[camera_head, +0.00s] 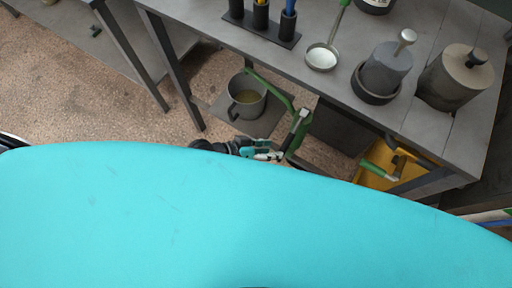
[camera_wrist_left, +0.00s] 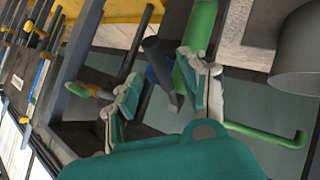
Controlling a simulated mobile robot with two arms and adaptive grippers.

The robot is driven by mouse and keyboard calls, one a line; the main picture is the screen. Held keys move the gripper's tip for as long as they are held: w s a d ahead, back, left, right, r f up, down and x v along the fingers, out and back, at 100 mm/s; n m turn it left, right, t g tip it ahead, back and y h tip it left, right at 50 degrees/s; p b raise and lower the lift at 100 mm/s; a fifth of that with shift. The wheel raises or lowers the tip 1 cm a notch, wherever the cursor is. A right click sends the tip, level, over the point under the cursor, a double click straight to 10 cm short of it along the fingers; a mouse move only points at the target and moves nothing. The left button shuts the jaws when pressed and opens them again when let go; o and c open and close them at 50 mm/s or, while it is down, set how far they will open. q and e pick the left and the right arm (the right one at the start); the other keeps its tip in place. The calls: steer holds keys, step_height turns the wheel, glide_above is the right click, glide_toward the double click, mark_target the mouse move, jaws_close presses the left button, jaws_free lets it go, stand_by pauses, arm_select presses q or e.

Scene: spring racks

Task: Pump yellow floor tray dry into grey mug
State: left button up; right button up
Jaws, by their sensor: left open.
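My left gripper (camera_head: 278,155) is next to the pump. In the left wrist view the gripper (camera_wrist_left: 158,88) is open, with the pump's green body (camera_wrist_left: 201,28) close to one finger. Contact is unclear. My right gripper is not in view.
The grey bench (camera_head: 330,85) overhead carries a ladle (camera_head: 321,57), a lidded pot (camera_head: 455,78), a plunger-topped canister (camera_head: 387,68) and a tool rack (camera_head: 262,28). A bench leg (camera_head: 183,90) stands left of the mug. Open floor (camera_head: 60,100) lies at the left.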

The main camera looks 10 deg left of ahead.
arm_select(q)
steer(key=v, duration=0.6)
steer(key=shift+a+r, duration=0.1)
